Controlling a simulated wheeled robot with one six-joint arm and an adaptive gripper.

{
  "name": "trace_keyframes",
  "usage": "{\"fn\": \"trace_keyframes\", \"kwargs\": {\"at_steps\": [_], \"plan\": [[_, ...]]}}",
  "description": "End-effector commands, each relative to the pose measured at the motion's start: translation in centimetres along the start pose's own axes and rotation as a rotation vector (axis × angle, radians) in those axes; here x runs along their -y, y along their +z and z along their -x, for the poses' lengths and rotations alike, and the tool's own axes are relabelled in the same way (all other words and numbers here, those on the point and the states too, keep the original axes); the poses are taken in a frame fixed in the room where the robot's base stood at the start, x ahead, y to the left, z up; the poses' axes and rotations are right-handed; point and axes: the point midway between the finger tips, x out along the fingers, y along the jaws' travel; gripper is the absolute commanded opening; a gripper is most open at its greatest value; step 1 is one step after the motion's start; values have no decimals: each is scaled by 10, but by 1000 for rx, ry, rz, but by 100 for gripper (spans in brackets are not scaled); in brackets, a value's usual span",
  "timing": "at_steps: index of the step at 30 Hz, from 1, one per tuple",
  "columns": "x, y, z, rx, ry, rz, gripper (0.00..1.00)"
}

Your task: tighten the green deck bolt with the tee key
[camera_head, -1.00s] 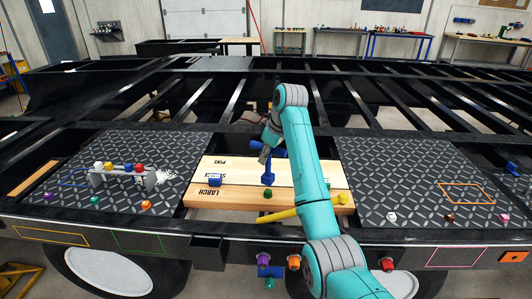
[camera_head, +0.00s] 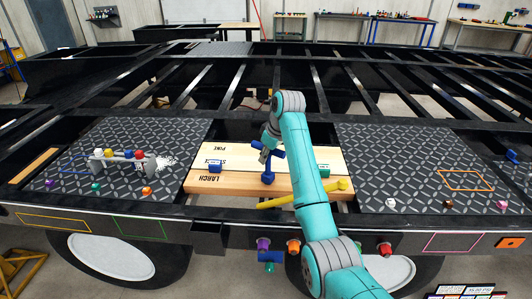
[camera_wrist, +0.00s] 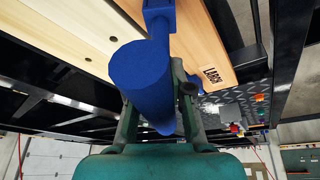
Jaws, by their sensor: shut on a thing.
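My gripper (camera_head: 265,149) is shut on the crossbar of the blue tee key (camera_head: 268,167) above the light wooden planks (camera_head: 235,184). The key's shaft points down, and its wider lower end is at the front plank. In the wrist view the blue crossbar (camera_wrist: 142,78) lies between my two fingers (camera_wrist: 157,104), with the shaft running off the top edge. No green bolt shows at the key's lower end; that end covers the spot. How far the key sits over a bolt cannot be told. Another green bolt (camera_head: 96,187) stands on the left deck plate.
A yellow bar (camera_head: 290,200) lies across the front planks, partly behind my arm. A grey rack (camera_head: 125,164) with coloured knobs stands on the left plate. White (camera_head: 391,203), brown and pink bolts stand on the right plate.

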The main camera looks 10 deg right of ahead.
Motion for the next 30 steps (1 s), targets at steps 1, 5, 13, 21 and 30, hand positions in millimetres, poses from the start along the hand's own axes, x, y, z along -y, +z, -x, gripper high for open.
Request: {"fn": "trace_keyframes", "kwargs": {"at_steps": [1, 5, 13, 21, 30], "plan": [[1, -2, 1, -1, 22, -52, 0], [-1, -2, 1, 3, 80, -204, 0], [-3, -1, 1, 14, 199, -518, 0], [-5, 0, 2, 24, 319, -830, 0], [-7, 2, 3, 35, 450, -1173, 0]]}}
